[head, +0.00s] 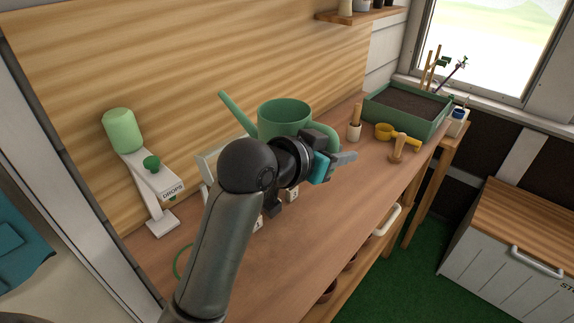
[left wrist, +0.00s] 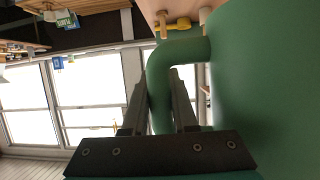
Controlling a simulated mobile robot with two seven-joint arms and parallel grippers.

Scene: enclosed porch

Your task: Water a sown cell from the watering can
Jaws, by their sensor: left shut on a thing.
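A green watering can (head: 285,115) is in the middle of the head view, over the bench, with its spout pointing up and to the left. My left gripper (head: 338,162) is shut on the can's curved handle (left wrist: 180,50). In the left wrist view the handle passes between the two fingers (left wrist: 160,105), and the can's body (left wrist: 265,80) fills the right side. My arm hides part of the can and the bench below it. A pale tray-like thing (head: 209,160) shows only in part behind my arm; I cannot make out a sown cell. My right gripper is not in view.
A dispenser marked DROPS (head: 158,185) with a green bottle stands at the left. At the back right are a soil-filled green planter (head: 412,122), a yellow scoop (head: 383,131) and wooden-handled tools (head: 355,122). The front right of the bench (head: 345,210) is clear.

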